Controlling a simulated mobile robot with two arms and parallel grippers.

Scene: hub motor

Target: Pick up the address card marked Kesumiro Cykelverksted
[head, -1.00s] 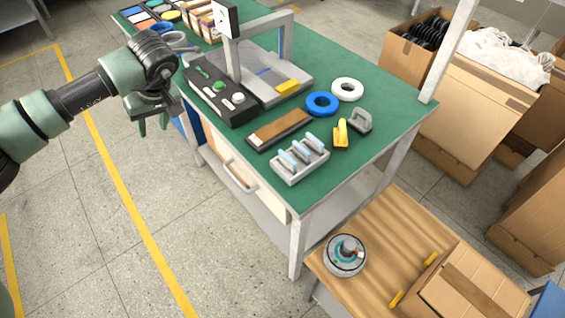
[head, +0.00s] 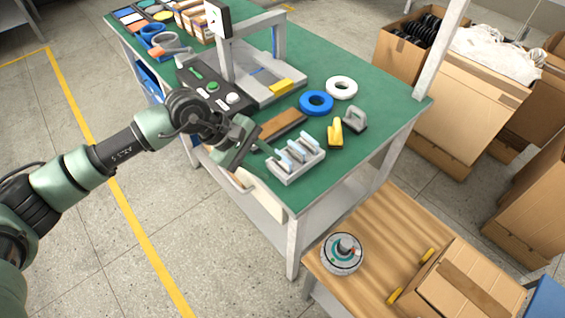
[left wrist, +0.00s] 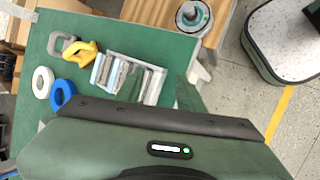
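A pale grey rack (head: 290,177) stands near the front corner of the green bench and holds several upright pale blue-white cards (head: 302,148). It also shows in the left wrist view (left wrist: 157,88). The cards' print is too small to read, so I cannot tell which is marked Kesumiro Cykelverksted. My left gripper (head: 254,146) is just left of the rack, above the bench's front edge, and hides part of the brown-topped tray. My right gripper is not in view.
A blue roll (head: 316,103), a white roll (head: 342,88), a yellow tool (head: 335,132) and a grey handled block (head: 354,119) lie beyond the rack. A hub motor (head: 342,254) and a carton (head: 468,290) sit on the lower wooden table (head: 372,225).

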